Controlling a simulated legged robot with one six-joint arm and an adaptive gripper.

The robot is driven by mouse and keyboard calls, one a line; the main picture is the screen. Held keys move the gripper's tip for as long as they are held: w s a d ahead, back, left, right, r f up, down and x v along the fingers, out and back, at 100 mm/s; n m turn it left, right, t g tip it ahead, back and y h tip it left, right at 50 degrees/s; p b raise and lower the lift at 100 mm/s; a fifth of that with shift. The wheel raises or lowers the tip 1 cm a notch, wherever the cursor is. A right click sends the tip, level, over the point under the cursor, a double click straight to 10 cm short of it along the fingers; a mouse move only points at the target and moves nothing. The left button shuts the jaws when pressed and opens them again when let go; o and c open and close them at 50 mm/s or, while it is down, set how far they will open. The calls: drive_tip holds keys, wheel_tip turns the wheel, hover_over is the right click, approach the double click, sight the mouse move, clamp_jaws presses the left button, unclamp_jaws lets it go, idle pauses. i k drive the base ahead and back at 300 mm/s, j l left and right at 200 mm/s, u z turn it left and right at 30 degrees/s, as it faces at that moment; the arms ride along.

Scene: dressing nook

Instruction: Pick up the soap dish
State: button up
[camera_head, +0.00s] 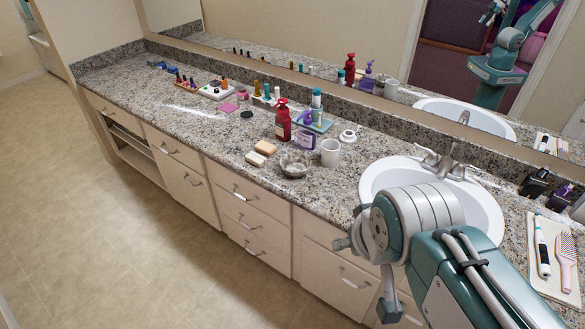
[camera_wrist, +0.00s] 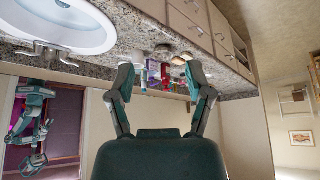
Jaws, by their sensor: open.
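A glassy, greyish round dish (camera_head: 294,164), which looks like the soap dish, sits near the counter's front edge in the head view. Two soap bars, one tan (camera_head: 265,147) and one pale (camera_head: 255,158), lie to its left, and a white mug (camera_head: 330,152) stands to its right. In the wrist view, which is turned over, the dish (camera_wrist: 164,49) is small and far off beyond the fingers. My gripper (camera_wrist: 161,76) is open, with nothing between its fingers. It is well apart from the dish. In the head view my arm hides most of it.
A red pump bottle (camera_head: 282,121) and a purple bottle (camera_head: 306,139) stand behind the dish. A white sink (camera_head: 372,184) with a faucet (camera_head: 440,160) lies right of the mug. A mirror runs along the back. The floor (camera_head: 120,240) before the cabinets is clear.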

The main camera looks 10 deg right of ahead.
sight(294, 165)
drive_tip(key=i+j+z, duration=0.1)
drive_tip(key=z, duration=0.3)
drive_tip(key=j+z, duration=0.15)
drive_tip(key=z, duration=0.2)
drive_tip(key=i+j+z, duration=0.15)
drive_tip(key=j, duration=0.3)
drive_tip(key=i+j+z, duration=0.15)
drive_tip(key=j, duration=0.3)
drive_tip(key=i+j+z, duration=0.15)
drive_tip(key=j, duration=0.35)
drive_tip(key=j+z, duration=0.15)
drive_tip(key=j, duration=0.35)
drive_tip(key=i+j, duration=0.1)
drive_tip(key=j, duration=1.25)
drive_tip(key=i+z, duration=0.05)
drive_tip(key=i, duration=0.05)
